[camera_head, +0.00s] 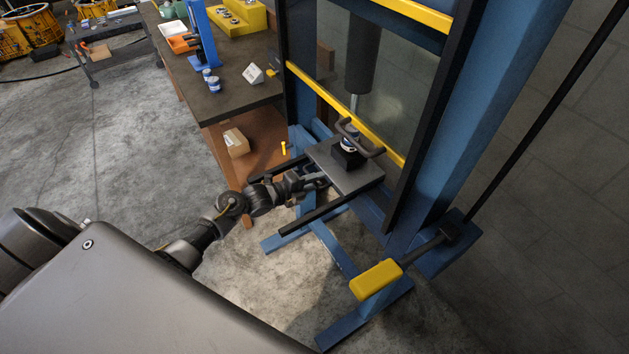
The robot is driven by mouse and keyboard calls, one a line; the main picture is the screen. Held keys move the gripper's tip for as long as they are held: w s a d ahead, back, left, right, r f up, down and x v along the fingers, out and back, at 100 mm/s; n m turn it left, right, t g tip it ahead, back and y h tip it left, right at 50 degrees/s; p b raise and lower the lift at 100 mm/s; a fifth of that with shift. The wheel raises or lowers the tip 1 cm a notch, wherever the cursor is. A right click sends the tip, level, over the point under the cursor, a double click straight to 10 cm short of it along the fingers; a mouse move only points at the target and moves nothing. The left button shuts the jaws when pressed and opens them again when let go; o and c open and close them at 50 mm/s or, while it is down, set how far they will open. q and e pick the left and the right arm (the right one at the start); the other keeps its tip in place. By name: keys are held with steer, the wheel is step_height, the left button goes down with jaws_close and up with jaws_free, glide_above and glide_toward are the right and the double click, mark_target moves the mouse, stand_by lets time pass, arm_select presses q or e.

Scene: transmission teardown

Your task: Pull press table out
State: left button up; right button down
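The press table (358,181) is a grey plate with a dark handle (360,138) above it, at the blue press (448,130). A blue and white can-like part (348,144) on a dark block stands on the plate, partly behind the handle. A dark rail (312,214) shows below the plate's front left. My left gripper (322,181) is at the left edge of the plate, seemingly touching or very close to it. Its fingers are too small and dark to tell open from shut. My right gripper is not in view.
A yellow-edged clear guard (385,75) hangs over the plate. A yellow-ended lever (376,280) sticks out at front right. A workbench (232,98) with cans, trays and a cardboard box (236,142) stands left of the press.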

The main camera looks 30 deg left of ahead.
arm_select(q)
steer(key=shift+c, duration=0.5)
jaws_close()
steer(key=shift+a, duration=0.1)
